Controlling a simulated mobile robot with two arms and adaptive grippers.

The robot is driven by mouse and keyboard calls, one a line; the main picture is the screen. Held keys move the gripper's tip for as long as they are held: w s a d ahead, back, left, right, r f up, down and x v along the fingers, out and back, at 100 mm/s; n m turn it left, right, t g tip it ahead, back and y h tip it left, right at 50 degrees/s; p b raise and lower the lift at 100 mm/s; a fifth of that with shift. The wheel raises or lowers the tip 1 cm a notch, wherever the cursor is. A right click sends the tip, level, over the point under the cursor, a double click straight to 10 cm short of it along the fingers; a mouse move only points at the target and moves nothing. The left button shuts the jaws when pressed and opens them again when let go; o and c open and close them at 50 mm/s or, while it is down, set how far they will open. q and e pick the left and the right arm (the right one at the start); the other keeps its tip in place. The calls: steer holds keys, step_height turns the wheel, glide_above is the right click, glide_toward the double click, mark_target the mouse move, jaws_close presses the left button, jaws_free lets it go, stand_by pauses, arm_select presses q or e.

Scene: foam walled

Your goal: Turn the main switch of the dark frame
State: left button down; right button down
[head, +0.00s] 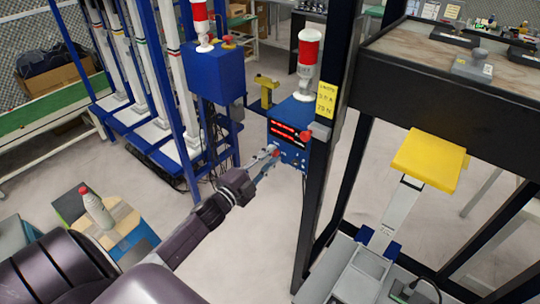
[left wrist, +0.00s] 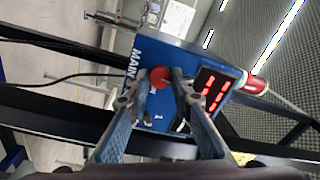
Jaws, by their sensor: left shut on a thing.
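The blue control box (head: 296,112) with red lit digits is mounted beside the black post of the dark frame (head: 327,150). In the left wrist view the box (left wrist: 181,57) looks tilted and bears the lettering "MAIN". The red round knob of the main switch (left wrist: 160,77) sits on its face by that lettering. My left gripper (head: 271,156) reaches the lower left of the box's face. Its two fingers (left wrist: 162,88) are shut on the red knob, one on each side. My right gripper is not in view.
A red and white beacon (head: 308,62) stands on top of the box. A second blue box (head: 217,72) hangs on the blue frame to the left. A yellow plate (head: 429,160) juts out right of the black post. A stool with a bottle (head: 97,208) stands lower left.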

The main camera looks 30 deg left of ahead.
arm_select(q)
steer(key=shift+n, duration=0.7)
steer(key=c, duration=1.7)
jaws_free()
steer(key=shift+s, duration=0.1)
steer(key=s, duration=0.8)
steer(key=s+a, duration=0.1)
steer(key=s, duration=0.3)
steer(key=shift+f, duration=0.4)
steer(key=shift+w, duration=0.1)
